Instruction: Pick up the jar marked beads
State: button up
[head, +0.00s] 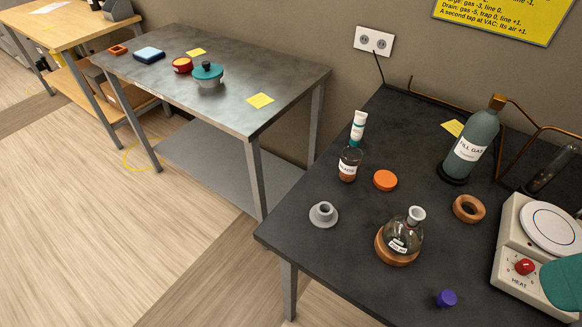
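A small glass jar (348,164) with brownish contents stands upright on the dark worktop (330,240), near its left edge. Its white label has small print that seems to read "BEADS". A white and teal tube (358,127) stands just behind it, close to or touching it. My gripper is not in view.
Near the jar are an orange disc (385,180), a grey flanged piece (323,214) and a round flask (406,236) on a cork ring. A gas bottle (471,147), a cork ring (468,208) and a hot plate (540,235) stand right. A steel table (235,75) is left.

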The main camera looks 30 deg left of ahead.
aim_at(352, 158)
jog(key=z, duration=2.15)
jog(key=k, duration=1.55)
jog(key=u, duration=1.95)
jog(key=i, duration=1)
jog(key=u, duration=0.05)
